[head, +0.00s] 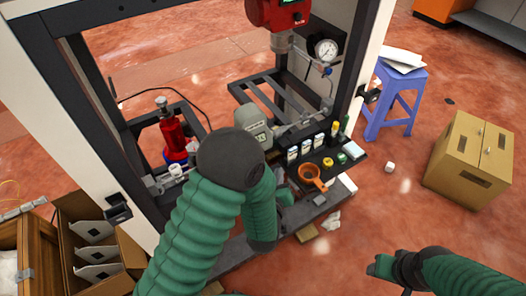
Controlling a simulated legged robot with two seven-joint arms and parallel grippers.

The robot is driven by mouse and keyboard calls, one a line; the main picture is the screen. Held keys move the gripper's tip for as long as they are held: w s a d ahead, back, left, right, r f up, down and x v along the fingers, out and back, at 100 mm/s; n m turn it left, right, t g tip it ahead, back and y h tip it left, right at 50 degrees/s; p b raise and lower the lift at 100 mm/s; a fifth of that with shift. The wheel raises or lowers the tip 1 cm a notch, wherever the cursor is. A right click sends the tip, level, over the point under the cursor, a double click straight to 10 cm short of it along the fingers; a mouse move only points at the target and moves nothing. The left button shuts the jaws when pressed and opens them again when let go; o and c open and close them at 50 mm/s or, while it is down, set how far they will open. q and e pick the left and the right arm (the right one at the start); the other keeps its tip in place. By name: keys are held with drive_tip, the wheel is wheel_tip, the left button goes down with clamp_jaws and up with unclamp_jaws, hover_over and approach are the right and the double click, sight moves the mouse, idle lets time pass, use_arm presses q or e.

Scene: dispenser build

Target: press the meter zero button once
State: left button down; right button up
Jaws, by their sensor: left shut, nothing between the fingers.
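A red meter housing (278,14) hangs at the top of the frame, cut by the picture edge, with a sliver of green display. I cannot make out a zero button on it. A grey box-like unit with dark lettering (254,124) stands lower on the bench, partly behind my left arm. My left gripper (286,196) is shut and empty, low by the front of the bench, left of an orange funnel-like cup and well below the red housing. My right gripper (380,266) is over the floor at lower right, far from the bench; its fingers are too small to read.
A round gauge (326,50) sits right of the red housing. A red cylinder (172,131) stands left.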

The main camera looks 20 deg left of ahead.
use_arm(q)
drive_tip(key=w+a, duration=0.4)
drive_tip(key=a, duration=0.1)
drive_tip(key=shift+a, duration=0.15)
drive_tip(key=shift+a, duration=0.15)
idle(1.8)
drive_tip(key=shift+w+a, duration=0.2)
drive_tip(key=shift+a, duration=0.05)
drive_tip(key=shift+w+a, duration=0.25)
drive_tip(key=shift+a, duration=0.1)
idle(0.9)
drive_tip(key=shift+d, duration=0.1)
drive_tip(key=shift+s+d, duration=0.55)
drive_tip(key=shift+d, duration=0.05)
drive_tip(key=shift+s+d, duration=0.8)
drive_tip(key=shift+d, duration=0.2)
drive_tip(key=shift+s+d, duration=0.75)
drive_tip(key=shift+d, duration=0.25)
